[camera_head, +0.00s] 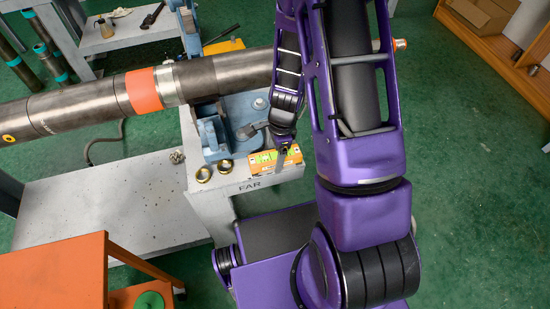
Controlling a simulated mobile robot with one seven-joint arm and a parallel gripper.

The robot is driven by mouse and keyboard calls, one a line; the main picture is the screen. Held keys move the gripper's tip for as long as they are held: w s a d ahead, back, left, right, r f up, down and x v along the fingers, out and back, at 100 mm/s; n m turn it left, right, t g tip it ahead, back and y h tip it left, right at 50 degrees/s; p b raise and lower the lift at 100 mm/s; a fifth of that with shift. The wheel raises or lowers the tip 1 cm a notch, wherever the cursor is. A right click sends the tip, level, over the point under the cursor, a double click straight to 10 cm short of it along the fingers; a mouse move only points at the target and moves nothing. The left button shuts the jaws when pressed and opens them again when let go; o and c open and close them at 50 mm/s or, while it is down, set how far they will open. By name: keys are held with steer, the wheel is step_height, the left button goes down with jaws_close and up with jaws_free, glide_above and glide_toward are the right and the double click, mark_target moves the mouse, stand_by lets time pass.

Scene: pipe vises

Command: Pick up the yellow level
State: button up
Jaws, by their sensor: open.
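A small yellow-orange level (261,162) with a green middle part lies on the grey bench end marked FAR, in front of the blue vise. My gripper (281,163) points down at the right part of the level, with its fingers over or beside it. The gripper is open; I cannot tell whether its fingers touch the level. The fingers and arm hide part of the level's right side.
The blue vise (225,130) stands just behind, under a long grey pipe (215,76) with an orange band. An orange cart (62,275) stands front left; a wooden shelf (490,45) is far right.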

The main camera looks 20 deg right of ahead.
jaws_close()
steer(key=shift+r, duration=0.1)
stand_by(0.3)
